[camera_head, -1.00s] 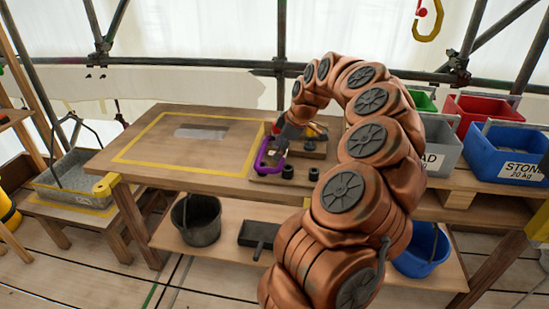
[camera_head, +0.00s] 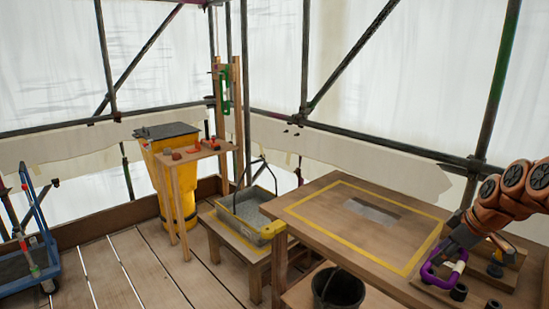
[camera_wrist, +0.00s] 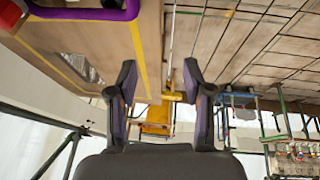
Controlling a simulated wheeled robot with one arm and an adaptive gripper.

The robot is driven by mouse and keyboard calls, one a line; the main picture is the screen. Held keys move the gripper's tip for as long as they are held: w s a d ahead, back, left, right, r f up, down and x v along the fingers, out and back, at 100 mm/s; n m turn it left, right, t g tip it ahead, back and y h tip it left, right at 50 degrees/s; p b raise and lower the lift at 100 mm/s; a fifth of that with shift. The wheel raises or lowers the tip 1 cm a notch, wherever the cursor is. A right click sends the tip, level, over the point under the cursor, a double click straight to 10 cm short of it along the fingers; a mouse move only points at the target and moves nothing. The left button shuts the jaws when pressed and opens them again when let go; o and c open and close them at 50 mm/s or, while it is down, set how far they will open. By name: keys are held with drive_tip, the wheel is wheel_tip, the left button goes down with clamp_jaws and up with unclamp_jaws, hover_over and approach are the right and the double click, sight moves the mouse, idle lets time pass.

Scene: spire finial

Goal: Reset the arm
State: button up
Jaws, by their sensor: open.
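My gripper (camera_head: 453,246) is at the right of the head view, at the end of my copper-coloured arm, just above the right side of the wooden workbench (camera_head: 320,215). In the wrist view my gripper (camera_wrist: 160,85) shows two dark fingers spread apart with nothing between them. A purple handle-shaped tool (camera_head: 427,273) lies on the bench close by my gripper. Part of it also shows at the top left of the wrist view (camera_wrist: 95,14). Whether gripper and tool touch cannot be told.
A yellow-taped rectangle with a grey patch (camera_head: 372,211) marks the bench top. Small dark round parts (camera_head: 459,293) lie near the tool. A grey tray (camera_head: 250,212), a yellow bin (camera_head: 178,185), a small wooden stand (camera_head: 195,153) and a blue cart (camera_head: 35,250) are leftward. A bucket (camera_head: 338,288) sits below.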

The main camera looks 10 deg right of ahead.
drive_tip(key=s+a+r+g+p, duration=0.1)
drive_tip(key=s+a+r, duration=0.2)
drive_tip(key=a, duration=0.9)
drive_tip(key=s+a+r+g+p, duration=0.15)
drive_tip(key=s+a, duration=0.25)
drive_tip(key=a, duration=0.7)
drive_tip(key=s+a+f+m+g+p, duration=0.1)
drive_tip(key=s+a+f+m+g, duration=0.1)
drive_tip(key=s, duration=0.9)
drive_tip(key=s+a+f+m+g+h+p, duration=0.1)
drive_tip(key=s+a+m, duration=0.4)
drive_tip(key=s, duration=0.6)
drive_tip(key=shift+s+a+f+m+g+h+p, duration=0.15)
drive_tip(key=shift+a+f+m+g+h+p, duration=0.25)
drive_tip(key=shift+f, duration=0.2)
